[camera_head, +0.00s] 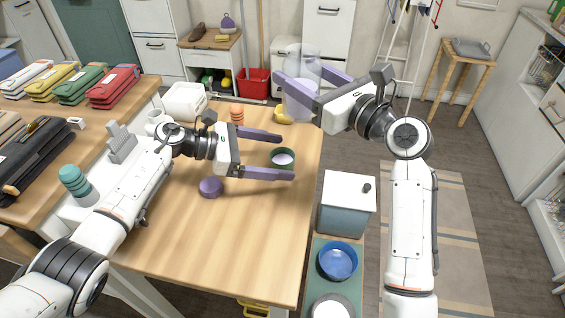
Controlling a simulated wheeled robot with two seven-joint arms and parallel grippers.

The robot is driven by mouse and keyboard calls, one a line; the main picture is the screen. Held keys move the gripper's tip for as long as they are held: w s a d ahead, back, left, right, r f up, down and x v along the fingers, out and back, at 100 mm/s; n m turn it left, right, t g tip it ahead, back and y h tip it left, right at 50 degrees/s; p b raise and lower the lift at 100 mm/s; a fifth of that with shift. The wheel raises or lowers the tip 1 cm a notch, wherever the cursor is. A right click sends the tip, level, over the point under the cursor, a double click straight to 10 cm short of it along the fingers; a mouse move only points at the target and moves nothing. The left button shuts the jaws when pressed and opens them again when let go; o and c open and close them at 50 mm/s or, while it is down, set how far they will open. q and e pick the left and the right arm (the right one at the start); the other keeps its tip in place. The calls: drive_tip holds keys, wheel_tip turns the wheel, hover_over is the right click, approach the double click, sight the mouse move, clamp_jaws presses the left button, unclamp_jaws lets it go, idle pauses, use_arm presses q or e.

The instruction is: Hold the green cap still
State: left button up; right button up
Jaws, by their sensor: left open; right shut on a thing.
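The green cap (282,154) sits on the wooden table near its right edge, a round dark green piece with a pale inside. My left gripper (287,157) is open, with one finger on the far side of the cap and one on the near side. I cannot tell whether either finger touches it. My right gripper (283,68) is shut on a clear, pale see-through container (301,93) above the far right end of the table. The fingers hide part of that container.
A purple round piece (210,187) lies near my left gripper. An orange stacked piece (237,114), a yellow item (281,117) and a white box (185,101) stand farther back. The near part of the table (235,250) is clear. A blue bowl (338,261) is at lower right.

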use_arm(q)
drive_tip(key=shift+a, duration=0.1)
drive_tip(key=b+v, duration=0.1)
drive_tip(key=v, duration=0.5)
drive_tip(key=shift+s+a+r, duration=0.1)
drive_tip(key=shift+a, duration=0.15)
drive_tip(key=shift+s+a+r, duration=0.1)
drive_tip(key=shift+a+r, duration=0.15)
drive_tip(key=shift+a, duration=0.05)
